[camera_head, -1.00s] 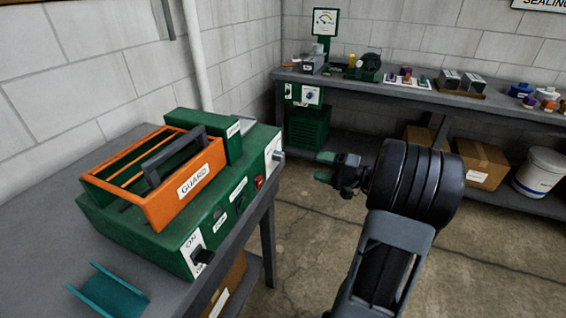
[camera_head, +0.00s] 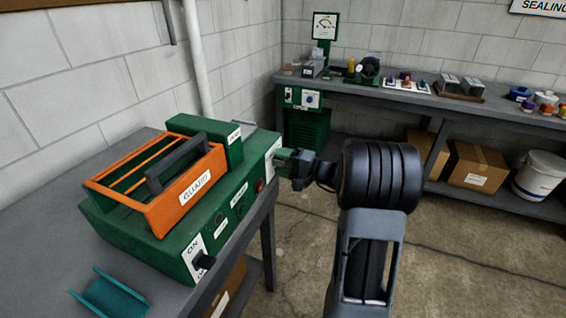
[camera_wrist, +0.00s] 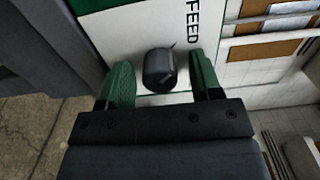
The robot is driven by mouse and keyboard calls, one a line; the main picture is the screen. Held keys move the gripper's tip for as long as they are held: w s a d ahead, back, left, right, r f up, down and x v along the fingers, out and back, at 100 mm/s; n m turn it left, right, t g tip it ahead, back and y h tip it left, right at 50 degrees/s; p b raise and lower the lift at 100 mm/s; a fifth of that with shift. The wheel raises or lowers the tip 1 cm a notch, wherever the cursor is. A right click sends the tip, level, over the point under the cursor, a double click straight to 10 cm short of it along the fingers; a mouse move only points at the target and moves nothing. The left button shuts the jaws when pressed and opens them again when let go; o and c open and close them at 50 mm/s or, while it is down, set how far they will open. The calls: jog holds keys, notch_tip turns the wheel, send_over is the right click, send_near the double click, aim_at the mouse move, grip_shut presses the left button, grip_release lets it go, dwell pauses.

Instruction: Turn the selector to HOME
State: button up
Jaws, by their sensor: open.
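The selector (camera_wrist: 159,70) is a dark round knob on a white plate (camera_wrist: 125,25) in the wrist view. The word FEED shows on the plate; HOME cannot be read in these frames. My gripper (camera_wrist: 161,62) is open, with one green finger on each side of the knob. A gap shows on both sides, so the fingers do not visibly grip it. In the head view, my gripper (camera_head: 282,160) is at the right end of the green machine (camera_head: 150,245), by its white plate (camera_head: 272,160). The knob is hidden there behind the fingers.
An orange guard (camera_head: 160,215) with a dark handle sits on the machine. An ON switch (camera_head: 203,260) and a red button (camera_head: 259,186) are on its front. A teal channel (camera_head: 110,295) lies on the grey table (camera_head: 40,235). A long bench (camera_head: 440,97) stands behind.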

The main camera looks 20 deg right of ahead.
jog(key=c, duration=0.9)
jog(key=shift+m, duration=0.4)
jog(key=m+p, duration=0.1)
jog(key=m, duration=0.2)
jog(key=shift+m, duration=0.4)
jog(key=m+p, duration=0.2)
jog(key=m, duration=0.2)
jog(key=shift+r+m, duration=0.15)
jog(key=shift+m, duration=0.15)
jog(key=m+p, duration=0.4)
jog(key=m, duration=0.1)
jog(key=shift+m+p, duration=1.35)
jog(key=shift+m, duration=0.55)
